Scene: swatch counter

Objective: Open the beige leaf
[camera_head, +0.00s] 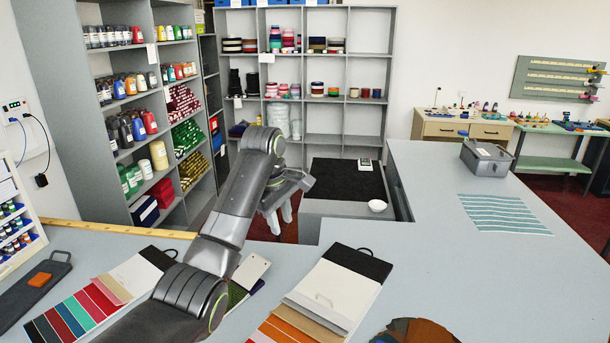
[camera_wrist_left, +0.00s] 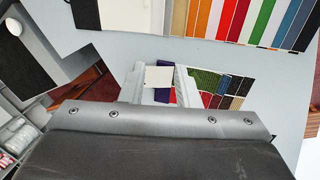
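A swatch book (camera_head: 335,285) lies on the counter right of my left arm. A second book (camera_head: 88,308) at the left has a beige strip too. My left gripper (camera_head: 280,217) is raised above the counter, fingers apart with nothing visible between them, away from both books. My right gripper is not in view.
A white card (camera_head: 250,270) with green swatches is partly hidden behind my left arm. A grey box (camera_head: 487,158) and a striped teal sheet (camera_head: 504,214) lie on the right counter, which is otherwise largely clear.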

